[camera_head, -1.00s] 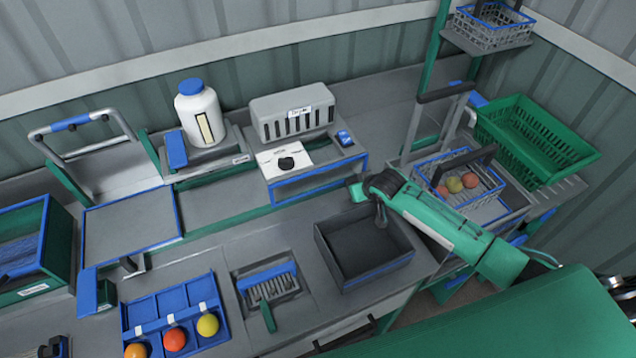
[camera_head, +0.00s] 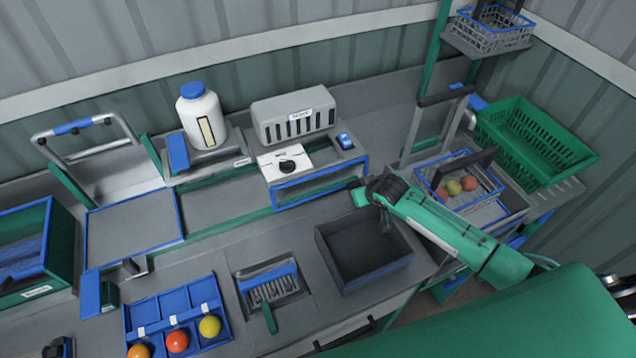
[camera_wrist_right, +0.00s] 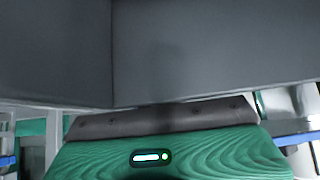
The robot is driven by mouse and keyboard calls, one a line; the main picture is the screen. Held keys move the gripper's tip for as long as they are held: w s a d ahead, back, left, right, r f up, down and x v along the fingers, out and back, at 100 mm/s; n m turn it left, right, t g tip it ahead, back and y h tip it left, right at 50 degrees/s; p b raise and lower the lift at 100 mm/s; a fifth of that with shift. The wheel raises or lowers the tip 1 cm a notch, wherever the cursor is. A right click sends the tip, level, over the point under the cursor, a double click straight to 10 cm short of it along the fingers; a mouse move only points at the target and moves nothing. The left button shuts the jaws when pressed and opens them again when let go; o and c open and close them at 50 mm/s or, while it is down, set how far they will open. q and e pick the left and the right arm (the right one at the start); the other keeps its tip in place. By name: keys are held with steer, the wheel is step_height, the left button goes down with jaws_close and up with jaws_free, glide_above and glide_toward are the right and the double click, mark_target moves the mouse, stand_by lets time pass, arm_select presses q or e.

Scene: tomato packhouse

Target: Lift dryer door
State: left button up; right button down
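A grey slotted box (camera_head: 293,115) with a white label stands at the back on a blue-edged stand. The white panel with a black knob (camera_head: 287,163) is in front of it. I cannot read the label or tell for sure which part is the dryer door. My right gripper (camera_head: 384,220) points down at the back edge of the dark open bin (camera_head: 362,282), in front of and right of the stand. Its fingers are small and dark; I cannot tell whether they are open. In the right wrist view, grey panels (camera_wrist_right: 180,50) fill the top and no fingertips show. My left gripper is out of view.
A wire basket with tomatoes (camera_head: 482,203) and a green crate (camera_head: 535,140) stand at the right, beside an upright frame (camera_head: 446,97). A white jar (camera_head: 201,115) is at back left. A blue sorting tray (camera_head: 175,301) and a brush (camera_head: 268,290) lie in front.

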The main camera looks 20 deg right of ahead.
steer(key=shift+s+d+r+p, duration=0.1)
steer(key=shift+s+r+p, duration=0.25)
steer(key=shift+r, duration=0.25)
steer(key=shift+s+d+r+p, duration=0.1)
steer(key=shift+s+r+p, duration=0.15)
steer(key=shift+s+p, duration=0.5)
steer(key=shift+s+d+r+p, duration=0.1)
steer(key=shift+s+r+p, duration=0.15)
steer(key=shift+s+p, duration=0.7)
steer(key=shift+p, duration=0.1)
steer(key=shift+r, duration=0.1)
steer(key=shift+s+r+p, duration=0.45)
steer(key=shift+r+p, duration=0.1)
steer(key=shift+p, duration=0.4)
steer(key=shift+s+d+r+p, duration=0.1)
steer(key=shift+s+r+p, duration=0.2)
steer(key=shift+r, duration=0.5)
steer(key=shift+s+d+r+p, duration=0.15)
steer(key=shift+s+r, duration=0.25)
steer(key=shift+r, duration=0.35)
steer(key=shift+s+a+r+p, duration=0.1)
steer(key=shift+s+r+p, duration=0.2)
steer(key=shift+r, duration=0.5)
steer(key=shift+r, duration=0.1)
steer(key=shift+w+r, duration=0.15)
steer(key=shift+r, duration=1.55)
